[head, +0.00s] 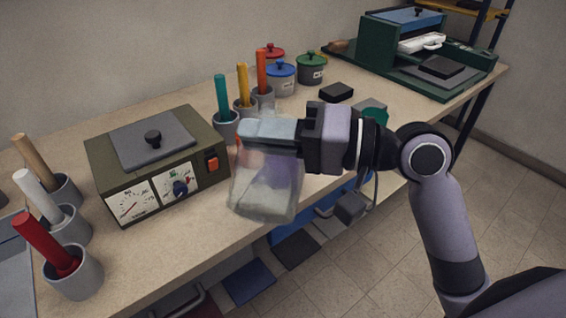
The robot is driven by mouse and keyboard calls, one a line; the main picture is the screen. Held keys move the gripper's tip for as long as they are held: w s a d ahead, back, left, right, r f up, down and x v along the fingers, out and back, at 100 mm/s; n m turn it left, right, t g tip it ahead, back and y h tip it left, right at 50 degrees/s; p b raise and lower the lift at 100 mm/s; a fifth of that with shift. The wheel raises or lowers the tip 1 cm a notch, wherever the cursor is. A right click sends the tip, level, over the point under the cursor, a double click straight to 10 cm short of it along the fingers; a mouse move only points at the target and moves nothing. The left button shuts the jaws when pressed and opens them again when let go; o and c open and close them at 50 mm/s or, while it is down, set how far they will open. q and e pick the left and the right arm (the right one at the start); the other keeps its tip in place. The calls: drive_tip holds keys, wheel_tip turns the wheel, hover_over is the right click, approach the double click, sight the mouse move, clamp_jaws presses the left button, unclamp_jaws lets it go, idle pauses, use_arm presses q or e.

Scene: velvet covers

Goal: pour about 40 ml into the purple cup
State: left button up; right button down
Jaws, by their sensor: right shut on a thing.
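My right gripper (268,132) is shut on a clear, see-through vessel (262,200) near its top, over the front edge of the bench. The vessel looks tilted a little and has pale, cloudy contents low down. I cannot tell whether that is the purple cup, and no purple cup shows plainly elsewhere. My left gripper is out of view.
An olive box with dials (160,165) stands left of the vessel. Grey holders with coloured sticks stand at the left front and behind the vessel. Lidded pots (281,78) and a green machine (415,55) are farther back. Bare bench (215,240) lies in front of the box.

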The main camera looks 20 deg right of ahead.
sight(258, 201)
drive_tip(key=s+f+n+b, duration=0.1)
drive_tip(key=s+a+f+n+b, duration=0.1)
drive_tip(key=s+f+n, duration=0.1)
drive_tip(key=f, duration=0.1)
drive_tip(key=shift+s+a+b, duration=0.35)
drive_tip(key=shift+b, duration=0.05)
drive_tip(key=shift+s+r+n, duration=0.1)
drive_tip(key=shift+n, duration=0.3)
drive_tip(key=shift+r, duration=0.1)
drive_tip(key=shift+a+f, duration=0.1)
drive_tip(key=shift+f, duration=0.1)
drive_tip(key=shift+s+f+n+b, duration=0.15)
drive_tip(key=shift+f+n+b, duration=0.35)
drive_tip(key=shift+f+b, duration=0.15)
drive_tip(key=shift+s+a+f, duration=0.1)
drive_tip(key=shift+n, duration=0.3)
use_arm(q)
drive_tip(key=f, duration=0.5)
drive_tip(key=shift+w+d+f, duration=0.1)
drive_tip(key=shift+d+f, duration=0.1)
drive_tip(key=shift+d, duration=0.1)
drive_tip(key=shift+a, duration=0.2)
